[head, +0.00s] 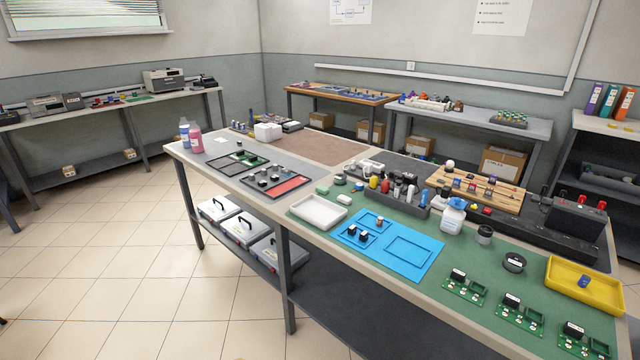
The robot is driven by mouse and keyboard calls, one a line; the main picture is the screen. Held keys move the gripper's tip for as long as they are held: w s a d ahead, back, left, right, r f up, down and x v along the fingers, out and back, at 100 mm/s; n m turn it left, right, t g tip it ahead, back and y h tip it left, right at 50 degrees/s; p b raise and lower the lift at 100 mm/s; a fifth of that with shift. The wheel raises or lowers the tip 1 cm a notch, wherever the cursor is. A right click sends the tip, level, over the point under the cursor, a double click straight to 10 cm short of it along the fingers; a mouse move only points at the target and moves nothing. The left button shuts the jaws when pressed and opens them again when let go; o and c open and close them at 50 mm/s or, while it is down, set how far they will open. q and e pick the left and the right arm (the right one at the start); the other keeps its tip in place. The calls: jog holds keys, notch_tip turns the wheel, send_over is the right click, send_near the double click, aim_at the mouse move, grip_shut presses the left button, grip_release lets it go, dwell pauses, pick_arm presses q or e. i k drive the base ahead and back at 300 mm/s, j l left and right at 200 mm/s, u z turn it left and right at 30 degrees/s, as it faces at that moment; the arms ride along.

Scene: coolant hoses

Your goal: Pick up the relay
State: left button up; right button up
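I cannot tell for certain which part is the relay. Small black block-shaped parts (363,236) stand on a blue mat (415,268) with outlined areas, with a small brownish part (380,221) beside them. Three green circuit boards (519,317) lie at the front right of the green worktop, each with a black block on it. A small blue part (584,281) lies in a yellow tray (558,285) at the right. Neither of my grippers is in view.
A white tray (318,212) stands left of the blue mat. Green worktop (465,248) is bare between the mat and jar.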

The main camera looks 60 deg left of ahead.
aim_at(351, 230)
jog(key=j+u, duration=0.1)
jog(key=u, duration=1.5)
jog(key=i+j+z, duration=0.1)
jog(key=i+j, duration=0.15)
jog(key=i+j+z, duration=0.15)
jog(key=j, duration=0.25)
jog(key=i+j+z, duration=0.1)
jog(key=i+j, duration=0.2)
jog(key=i+j+z, duration=0.15)
jog(key=j, duration=0.3)
